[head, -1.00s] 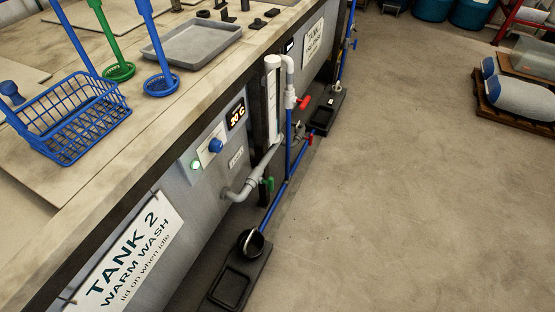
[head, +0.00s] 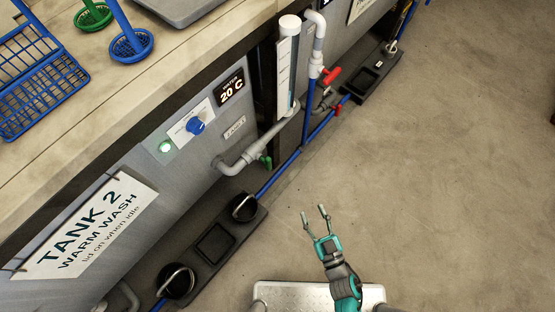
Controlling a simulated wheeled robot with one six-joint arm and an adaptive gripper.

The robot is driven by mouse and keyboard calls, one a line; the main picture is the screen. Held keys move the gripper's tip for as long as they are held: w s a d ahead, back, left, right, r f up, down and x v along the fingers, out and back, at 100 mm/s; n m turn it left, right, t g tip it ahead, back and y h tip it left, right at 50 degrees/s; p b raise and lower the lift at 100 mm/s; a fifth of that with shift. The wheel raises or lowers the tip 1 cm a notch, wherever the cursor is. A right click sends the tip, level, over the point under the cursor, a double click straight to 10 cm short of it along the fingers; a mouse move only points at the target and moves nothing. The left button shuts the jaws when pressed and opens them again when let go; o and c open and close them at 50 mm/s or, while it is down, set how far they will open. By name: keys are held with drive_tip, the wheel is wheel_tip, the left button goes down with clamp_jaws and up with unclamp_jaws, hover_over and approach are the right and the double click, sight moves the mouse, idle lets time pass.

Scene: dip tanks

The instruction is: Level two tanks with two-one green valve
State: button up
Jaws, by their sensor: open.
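The tank 2 front (head: 130,185) stands at the left in the head view, with a "TANK 2 WARM WASH" sign (head: 80,230). A grey pipe (head: 237,164) leaves it low down and carries a small green valve handle (head: 266,161). Blue pipe (head: 280,176) runs along the floor past it. A red valve handle (head: 329,77) sits higher on the vertical grey pipe beside a white gauge column (head: 288,75). My gripper (head: 314,210) is open and empty over the floor, to the lower right of the green handle and apart from it. The green handle's far side is hidden.
A lower red handle (head: 323,107) is near the blue pipe. Baskets (head: 40,75) and strainers (head: 131,45) stand on the bench. The floor at right (head: 450,180) is clear.

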sight(271, 163)
drive_tip(key=w+a+f+n+g+y, duration=0.2)
drive_tip(key=w+a+f+g+y, duration=0.15)
drive_tip(key=w, duration=0.35)
drive_tip(key=w+a+f+n+g+y, duration=0.3)
drive_tip(key=w+f, duration=0.2)
drive_tip(key=w, duration=0.2)
drive_tip(key=x, duration=1.1)
drive_tip(key=shift+w+d+r, duration=0.1)
drive_tip(key=shift+w, duration=0.15)
clamp_jaws()
